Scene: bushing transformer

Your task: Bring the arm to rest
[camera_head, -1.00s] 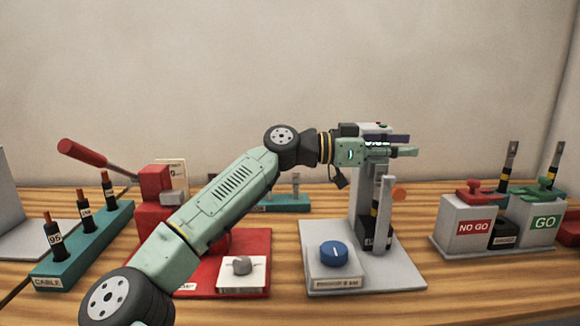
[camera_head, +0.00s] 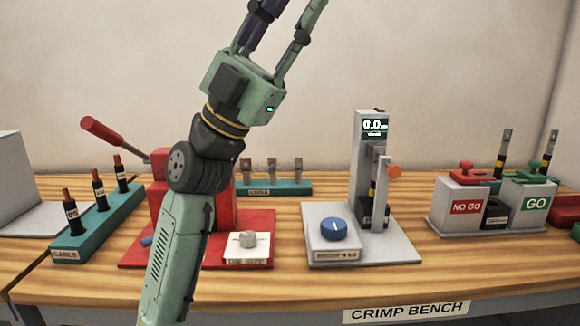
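My gripper (camera_head: 285,22) is raised in front of the wall, left of the picture's middle, with its fingers pointing up. Its two fingers stand apart with nothing seen between them, and their tips run to or past the top edge. My arm rises from the bottom edge in front of the red crimp tool (camera_head: 225,207), hiding part of it. The gripper is well above the bench (camera_head: 290,286) and apart from everything on it.
A grey test stand (camera_head: 368,135) with a lit display and a blue knob (camera_head: 333,229) stands right of centre. NO GO (camera_head: 462,207) and GO (camera_head: 533,205) blocks are at right. A teal cable rack (camera_head: 110,215) and a red lever (camera_head: 102,130) are at left.

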